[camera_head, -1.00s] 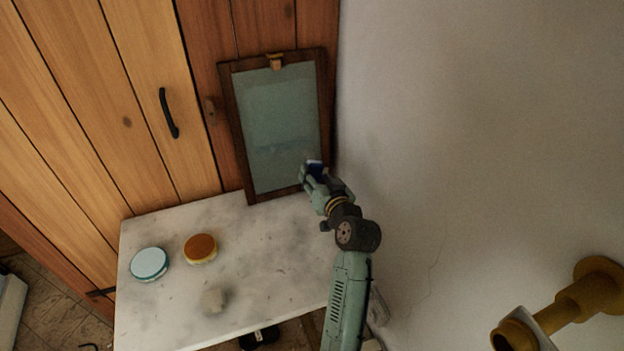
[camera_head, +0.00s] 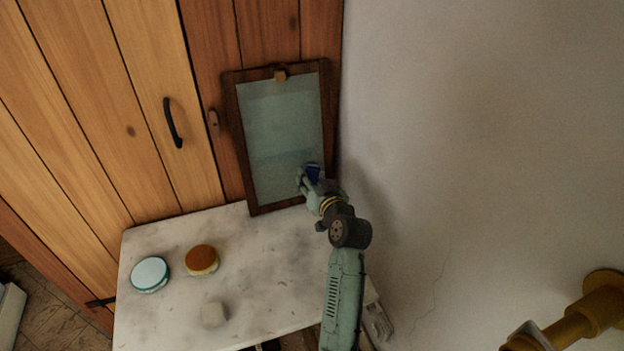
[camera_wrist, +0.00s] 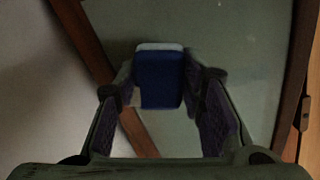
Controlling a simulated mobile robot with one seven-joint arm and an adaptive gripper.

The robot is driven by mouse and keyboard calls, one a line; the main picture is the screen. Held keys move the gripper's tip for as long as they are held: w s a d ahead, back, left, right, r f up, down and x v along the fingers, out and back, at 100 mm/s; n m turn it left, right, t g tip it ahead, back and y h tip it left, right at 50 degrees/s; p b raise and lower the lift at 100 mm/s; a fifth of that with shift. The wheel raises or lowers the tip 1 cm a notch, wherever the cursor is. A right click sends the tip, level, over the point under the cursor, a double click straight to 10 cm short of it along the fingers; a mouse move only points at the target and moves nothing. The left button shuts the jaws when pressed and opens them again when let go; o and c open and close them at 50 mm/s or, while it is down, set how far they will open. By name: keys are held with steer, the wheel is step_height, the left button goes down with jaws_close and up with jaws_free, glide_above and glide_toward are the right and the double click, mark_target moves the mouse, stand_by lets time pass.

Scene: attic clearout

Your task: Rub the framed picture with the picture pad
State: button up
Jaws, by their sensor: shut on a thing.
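The framed picture (camera_head: 282,130) has a dark wooden frame and a grey-green face. It leans upright at the back of the marble top, against the wooden boards. My gripper (camera_head: 308,178) is at the lower right part of the picture. It is shut on the picture pad (camera_head: 314,171), which is blue with a pale edge. In the wrist view the pad (camera_wrist: 160,80) sits between my two fingers, in front of the picture's face (camera_wrist: 225,50) near the frame's edge. I cannot tell whether the pad touches the face.
On the marble top (camera_head: 255,270) are a pale blue round tin (camera_head: 150,273), an orange-brown round sponge-like thing (camera_head: 202,260) and a small beige block (camera_head: 214,314). A white wall (camera_head: 480,120) stands close on the right. A yellow-brown fixture (camera_head: 590,310) is at the lower right.

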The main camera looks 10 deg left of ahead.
steer(key=shift+b+x, duration=0.3)
steer(key=shift+x, duration=0.75)
steer(key=shift+d, duration=0.2)
steer(key=shift+w+d+b, duration=0.45)
steer(key=shift+w+d, duration=0.1)
steer(key=shift+d, duration=0.25)
steer(key=shift+w+d+b, duration=0.4)
steer(key=shift+w+d, duration=0.15)
steer(key=shift+d, duration=0.25)
steer(key=shift+s+a+p, duration=0.35)
steer(key=shift+s+a, duration=0.2)
steer(key=shift+a, duration=0.4)
steer(key=shift+s+a+p, duration=0.3)
steer(key=shift+s+a, duration=0.25)
steer(key=shift+a, duration=0.35)
steer(key=shift+p+v, duration=0.55)
steer(key=shift+v, duration=2.45)
steer(key=shift+d, duration=0.1)
